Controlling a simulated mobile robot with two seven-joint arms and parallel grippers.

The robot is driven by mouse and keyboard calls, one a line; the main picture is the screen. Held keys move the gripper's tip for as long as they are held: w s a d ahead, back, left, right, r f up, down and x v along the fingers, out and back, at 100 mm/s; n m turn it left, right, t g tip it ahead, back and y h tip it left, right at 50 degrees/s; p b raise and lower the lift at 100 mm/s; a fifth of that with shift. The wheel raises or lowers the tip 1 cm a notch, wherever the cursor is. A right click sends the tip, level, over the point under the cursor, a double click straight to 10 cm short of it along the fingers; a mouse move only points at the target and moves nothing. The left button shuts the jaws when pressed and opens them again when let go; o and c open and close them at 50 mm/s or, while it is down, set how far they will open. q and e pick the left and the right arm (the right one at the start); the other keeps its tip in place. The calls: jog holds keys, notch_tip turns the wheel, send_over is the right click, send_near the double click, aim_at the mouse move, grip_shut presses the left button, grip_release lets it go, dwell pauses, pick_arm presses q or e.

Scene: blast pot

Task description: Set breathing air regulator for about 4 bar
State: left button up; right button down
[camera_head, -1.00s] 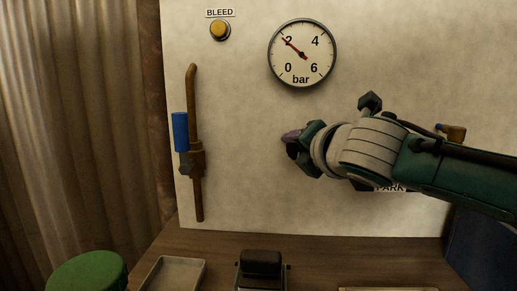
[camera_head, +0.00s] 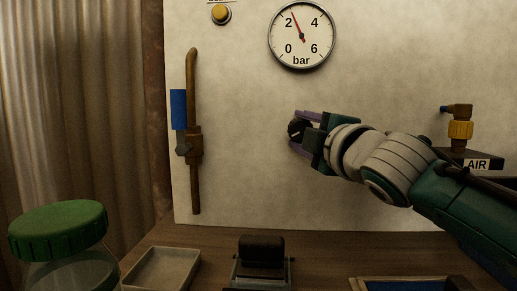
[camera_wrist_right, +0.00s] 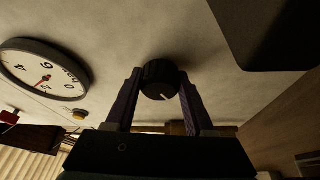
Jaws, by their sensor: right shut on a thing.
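The round bar gauge (camera_head: 301,50) is on the pale panel, marked 0, 2, 4 and 6. Its red needle points up and slightly left, a little past 2 and short of 4. Below the gauge is the black regulator knob (camera_head: 294,129), partly covered by my right gripper (camera_head: 299,130). In the right wrist view the purple fingers stand on both sides of the knob (camera_wrist_right: 159,75) and are shut on it. A white mark shows on the knob's face. The gauge also shows, tilted, in the right wrist view (camera_wrist_right: 27,69). My left gripper is not in view.
A yellow button (camera_head: 221,14) is at the upper left. A brown pipe (camera_head: 194,100) with a blue handle (camera_head: 178,109) runs down the panel. A brass fitting (camera_head: 460,129) stands above the AIR label. A green-lidded jar (camera_head: 58,230), grey tray (camera_head: 160,270) and black device (camera_head: 261,250) stand below.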

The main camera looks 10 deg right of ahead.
jog(key=m+b, duration=0.2)
jog(key=m+t+h+b, duration=0.1)
jog(key=m+b, duration=0.1)
jog(key=shift+f+m+t, duration=0.3)
jog(key=shift+f, duration=0.1)
jog(key=shift+r+m+t+h+b, duration=0.15)
jog(key=shift+m+t+h+b, duration=0.2)
jog(key=shift+m+b, duration=1)
jog(key=shift+r, duration=0.1)
jog(key=shift+c, duration=1.3)
grip_release()
jog(key=p+v, duration=0.1)
jog(key=v, duration=0.9)
jog(key=shift+p, duration=0.35)
